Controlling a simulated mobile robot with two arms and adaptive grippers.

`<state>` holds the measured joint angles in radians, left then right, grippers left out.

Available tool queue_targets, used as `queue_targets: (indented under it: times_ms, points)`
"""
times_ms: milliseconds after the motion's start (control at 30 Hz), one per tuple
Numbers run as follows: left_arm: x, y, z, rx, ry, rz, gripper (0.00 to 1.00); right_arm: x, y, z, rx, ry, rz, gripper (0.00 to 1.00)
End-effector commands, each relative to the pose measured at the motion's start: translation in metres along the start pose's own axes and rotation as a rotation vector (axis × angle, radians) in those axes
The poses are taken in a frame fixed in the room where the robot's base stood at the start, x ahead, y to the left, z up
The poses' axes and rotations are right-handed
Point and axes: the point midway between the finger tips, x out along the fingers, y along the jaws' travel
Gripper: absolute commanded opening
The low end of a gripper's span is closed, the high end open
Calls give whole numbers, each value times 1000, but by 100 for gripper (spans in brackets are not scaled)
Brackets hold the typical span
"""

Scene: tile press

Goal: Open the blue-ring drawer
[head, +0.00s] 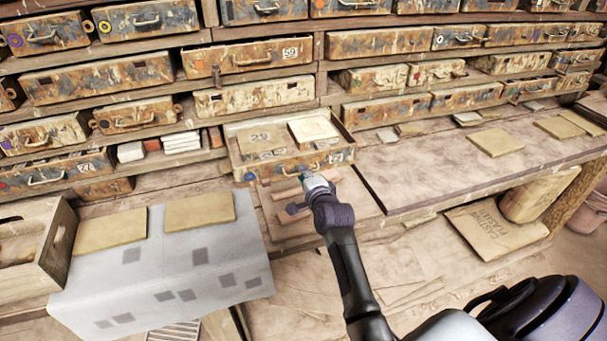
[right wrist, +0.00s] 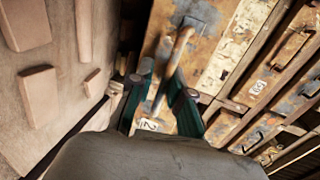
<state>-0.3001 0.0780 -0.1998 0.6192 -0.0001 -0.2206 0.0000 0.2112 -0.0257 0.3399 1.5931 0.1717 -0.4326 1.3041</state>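The blue-ring drawer (head: 345,158) stands pulled out from the middle of the shelf unit. A small blue ring mark (head: 250,176) shows at the left of its front. Its top is open, with pale tiles and a plate inside. My right gripper (head: 316,180) is at the drawer's front, by the handle. In the right wrist view, the metal handle (right wrist: 180,50) runs between the two green-sided fingers (right wrist: 163,88). The fingers look apart, with a gap around the handle; firm contact does not show. My left gripper is out of view.
Other worn drawers fill the shelves; one (head: 255,97) is just above. The wooden bench (head: 430,170) is to the right, with tan tiles (head: 496,142). A grey patterned cloth (head: 170,275) and a wooden crate (head: 50,245) are at the left.

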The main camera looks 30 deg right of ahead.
Motion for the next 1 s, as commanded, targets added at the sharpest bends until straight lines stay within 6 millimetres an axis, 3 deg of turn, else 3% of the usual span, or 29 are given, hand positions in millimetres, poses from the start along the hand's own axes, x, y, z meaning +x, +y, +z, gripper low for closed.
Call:
queue_targets:
  times_ms: [333, 800, 1000]
  points:
    - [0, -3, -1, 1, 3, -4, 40, -11, -2, 0, 1, 0, -6, 19]
    - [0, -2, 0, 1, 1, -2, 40, -102, 0, -1, 1, 2, -2, 19]
    - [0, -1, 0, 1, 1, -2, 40, -119, -1, 0, 1, 1, -3, 19]
